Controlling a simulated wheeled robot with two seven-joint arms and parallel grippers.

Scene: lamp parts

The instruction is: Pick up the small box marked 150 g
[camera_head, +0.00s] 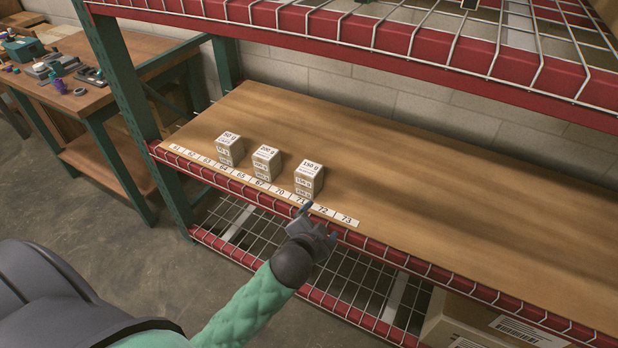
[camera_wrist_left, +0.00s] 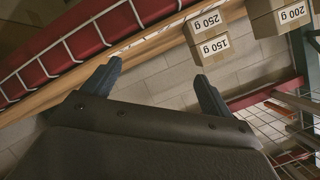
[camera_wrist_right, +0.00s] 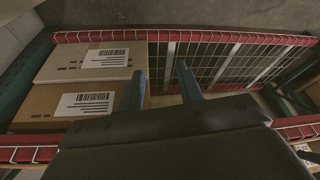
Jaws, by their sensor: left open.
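Three small pale cardboard stacks stand in a row near the front edge of the wooden shelf in the head view. The rightmost has the box marked 150 g (camera_head: 309,170) on top, its label readable on the upper face. In the left wrist view, that box (camera_wrist_left: 212,50) shows its 150 g label beside a box marked 250 g (camera_wrist_left: 207,22). My left gripper (camera_head: 319,222) is open and empty, just in front of the shelf edge, below and right of that stack, touching nothing visible. My right gripper (camera_wrist_right: 161,82) is open and empty, outside the head view.
The other stacks are the middle one (camera_head: 266,162) and the left one (camera_head: 230,149). A numbered strip (camera_head: 251,181) runs along the shelf's front above a red beam (camera_head: 400,264). The shelf (camera_head: 440,190) is clear to the right. Large labelled cartons (camera_wrist_right: 85,100) sit lower down.

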